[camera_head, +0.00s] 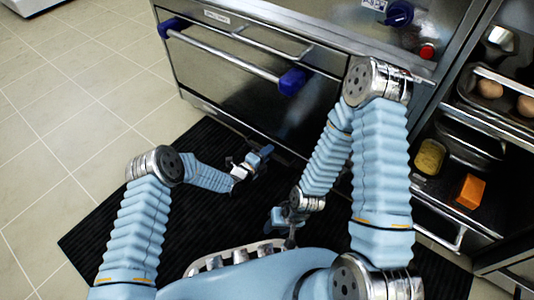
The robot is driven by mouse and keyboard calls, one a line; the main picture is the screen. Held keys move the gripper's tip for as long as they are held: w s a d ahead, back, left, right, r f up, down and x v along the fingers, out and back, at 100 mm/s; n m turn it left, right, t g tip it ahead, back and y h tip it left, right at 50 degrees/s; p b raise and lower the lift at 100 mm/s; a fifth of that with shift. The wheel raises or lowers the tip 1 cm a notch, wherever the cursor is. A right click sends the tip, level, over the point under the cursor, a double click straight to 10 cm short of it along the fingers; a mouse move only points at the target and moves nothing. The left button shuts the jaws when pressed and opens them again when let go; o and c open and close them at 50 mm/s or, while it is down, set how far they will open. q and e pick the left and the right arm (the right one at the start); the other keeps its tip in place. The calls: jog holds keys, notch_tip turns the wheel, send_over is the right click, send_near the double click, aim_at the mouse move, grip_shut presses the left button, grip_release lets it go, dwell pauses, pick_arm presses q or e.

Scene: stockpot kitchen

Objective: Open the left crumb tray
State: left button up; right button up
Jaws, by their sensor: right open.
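A stainless steel cooking unit (235,85) stands at the top centre, its front panel crossed by a long bar handle (225,56) with blue end mounts. A small label (216,16) sits above the bar, and a thinner rail runs near it. I cannot tell which part is the left crumb tray; no open tray shows. My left gripper (259,158) is low in front of the unit, over the dark mat and apart from the bar handle; its jaw state is unclear. My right gripper (284,220) is open, lower and nearer my body, with nothing visible in it.
A black ribbed mat (120,225) covers the floor before the unit. At right, an open shelf unit holds pans, an orange block (469,191) and a yellow item (430,156). A blue knob (399,13) and red button (427,52) are above.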

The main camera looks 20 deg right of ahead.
pick_arm(q)
grip_shut()
jog(key=shift+a, duration=0.1)
pick_arm(e)
jog(key=shift+r, duration=0.1)
